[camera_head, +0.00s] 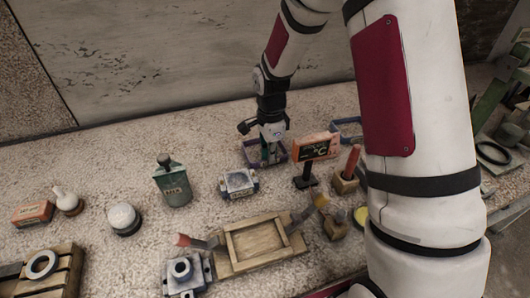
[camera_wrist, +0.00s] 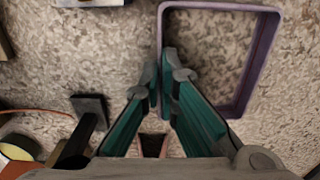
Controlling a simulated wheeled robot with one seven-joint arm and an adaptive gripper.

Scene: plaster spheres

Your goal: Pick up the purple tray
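The purple tray (camera_head: 250,157) is on the speckled surface near the back, below my gripper (camera_head: 268,154). In the wrist view the tray (camera_wrist: 262,62) shows as a rectangular purple rim at the upper right, with the speckled pattern visible inside it. My gripper (camera_wrist: 162,82) has its two teal fingers nearly together at the tray's left wall, one tip on each side of it. The wall looks pinched between the tips. The fingers hide the lower part of that wall. I cannot tell any gap between tray and surface.
An orange sign (camera_head: 315,147) on a dark stand is close right of the tray. A blue-grey block (camera_head: 239,183) stands in front of it. A green canister (camera_head: 173,184) is to the left, and a wooden frame (camera_head: 262,243) lies nearer the front. A wall rises behind.

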